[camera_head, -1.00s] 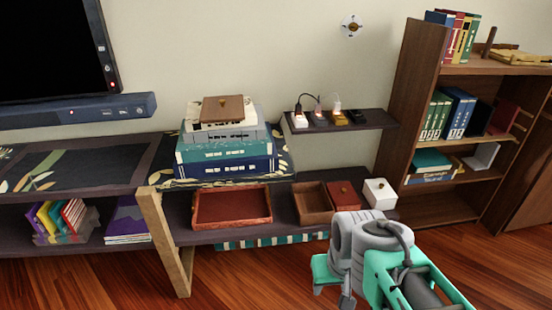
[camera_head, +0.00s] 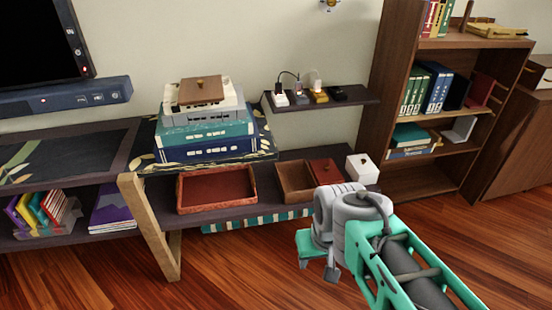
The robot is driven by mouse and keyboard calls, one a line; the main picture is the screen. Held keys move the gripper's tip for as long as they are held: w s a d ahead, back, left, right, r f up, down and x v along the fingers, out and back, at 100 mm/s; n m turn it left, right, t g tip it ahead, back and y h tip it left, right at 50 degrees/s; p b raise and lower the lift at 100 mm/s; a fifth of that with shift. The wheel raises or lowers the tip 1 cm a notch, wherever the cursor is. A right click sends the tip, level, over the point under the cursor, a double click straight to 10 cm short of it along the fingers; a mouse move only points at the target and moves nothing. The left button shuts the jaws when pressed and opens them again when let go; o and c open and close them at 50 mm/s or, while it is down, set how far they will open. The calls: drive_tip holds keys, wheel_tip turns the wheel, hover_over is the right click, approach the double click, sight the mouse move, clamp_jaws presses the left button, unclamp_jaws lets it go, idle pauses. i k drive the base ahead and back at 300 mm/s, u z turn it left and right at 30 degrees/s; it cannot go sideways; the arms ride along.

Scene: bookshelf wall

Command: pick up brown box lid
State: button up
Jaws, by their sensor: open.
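The brown box lid (camera_head: 201,90), a flat brown square with a small knob, lies on top of a stack of books on the shelf unit. An open brown box (camera_head: 293,184) stands on the lower shelf, beside a reddish-brown lidded box (camera_head: 326,171). My gripper (camera_head: 318,266) hangs low at the front, below and to the right of the lid and well apart from it. It is open, with nothing seen between its fingers. My own arm partly hides it.
A red-brown tray (camera_head: 217,201) and a white box (camera_head: 362,168) share the lower shelf. A small wall shelf (camera_head: 362,97) with plugs juts out right of the stack. A tall bookcase (camera_head: 385,95) stands at right. The wooden floor (camera_head: 225,275) in front is clear.

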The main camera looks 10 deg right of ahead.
sight(192, 91)
drive_tip(key=u, duration=0.2)
drive_tip(key=i, duration=0.9)
drive_tip(key=u, duration=1.15)
drive_tip(key=i, duration=1.05)
drive_tip(key=u, duration=0.85)
